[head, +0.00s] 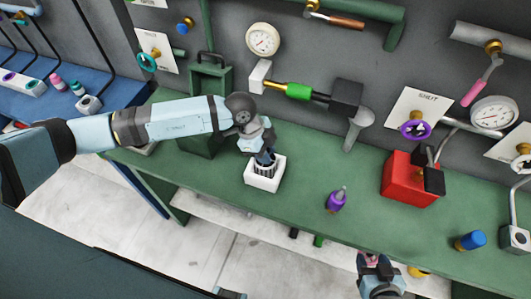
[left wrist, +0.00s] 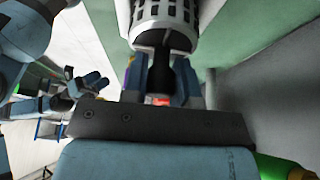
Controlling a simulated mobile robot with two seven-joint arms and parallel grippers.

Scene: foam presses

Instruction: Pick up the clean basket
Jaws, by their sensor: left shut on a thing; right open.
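The basket (head: 265,169) is a small light cylinder with dark slots. In the head view it sits in or just above a white square holder (head: 262,183) on the green bench; I cannot tell whether it is clear of the holder. My left gripper (head: 265,157) points down from above and is shut on the basket's top. In the left wrist view the slotted basket (left wrist: 166,18) is close up beyond the fingers, partly cut off by the frame. My right gripper (head: 372,260) is open and empty at the bench's front edge.
A green container (head: 208,85) stands behind my left arm. Pipes, gauges and valves line the back wall.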

